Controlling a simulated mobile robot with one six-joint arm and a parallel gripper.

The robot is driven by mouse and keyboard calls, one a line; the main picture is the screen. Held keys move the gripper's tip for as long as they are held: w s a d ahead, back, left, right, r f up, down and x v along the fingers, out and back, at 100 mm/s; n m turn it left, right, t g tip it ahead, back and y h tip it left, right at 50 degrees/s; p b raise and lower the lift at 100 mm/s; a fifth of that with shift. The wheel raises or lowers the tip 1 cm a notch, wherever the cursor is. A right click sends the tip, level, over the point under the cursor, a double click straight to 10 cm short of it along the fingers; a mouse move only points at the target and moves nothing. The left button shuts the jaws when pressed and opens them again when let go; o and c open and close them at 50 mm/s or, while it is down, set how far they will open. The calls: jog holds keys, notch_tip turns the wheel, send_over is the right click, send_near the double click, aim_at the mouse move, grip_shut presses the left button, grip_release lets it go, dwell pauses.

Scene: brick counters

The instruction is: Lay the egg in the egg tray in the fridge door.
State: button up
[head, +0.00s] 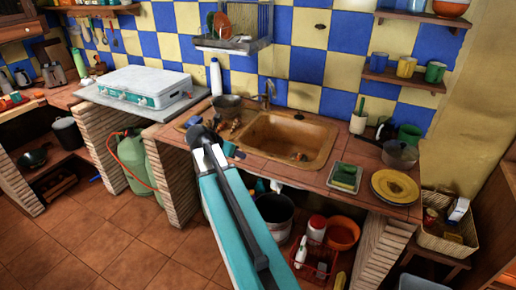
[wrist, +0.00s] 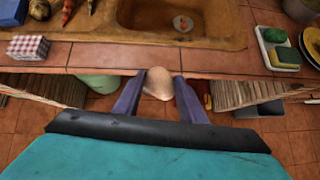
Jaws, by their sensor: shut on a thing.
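In the wrist view my gripper (wrist: 160,82) is shut on a pale brown egg (wrist: 158,85), which sits between the two dark purple fingers. The egg is in front of the counter's front edge in this picture, with floor and the space under the counter behind it. In the head view my teal arm reaches toward the counter by the sink, and I cannot make out the egg there. The fridge, its door and the egg tray are not in view.
The tiled counter (head: 315,183) holds a brown sink (head: 290,140), a pot (head: 400,153), a yellow plate (head: 395,186) and a sponge tray (head: 345,178). A green gas bottle (head: 137,160) and a red crate (head: 316,262) stand below. Tiled floor (head: 75,240) is clear at left.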

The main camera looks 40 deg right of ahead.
jog(key=w+a+n+t, duration=0.1)
jog(key=w+a+n, duration=0.1)
jog(key=a, duration=1.1)
jog(key=shift+a+f+t+y, duration=0.15)
jog(key=shift+a+t+y, duration=0.15)
jog(key=shift+a, duration=0.05)
jog(key=a+n, duration=0.1)
jog(key=a, duration=0.4)
jog(key=a+t, duration=0.1)
jog(key=a, duration=0.4)
jog(key=a+n+y+b, duration=0.1)
jog(key=a, duration=0.4)
jog(key=shift+s+f+n+t, duration=0.2)
jog(key=shift+n+t, duration=0.1)
jog(key=shift+c, duration=0.2)
jog(key=shift+d, duration=0.2)
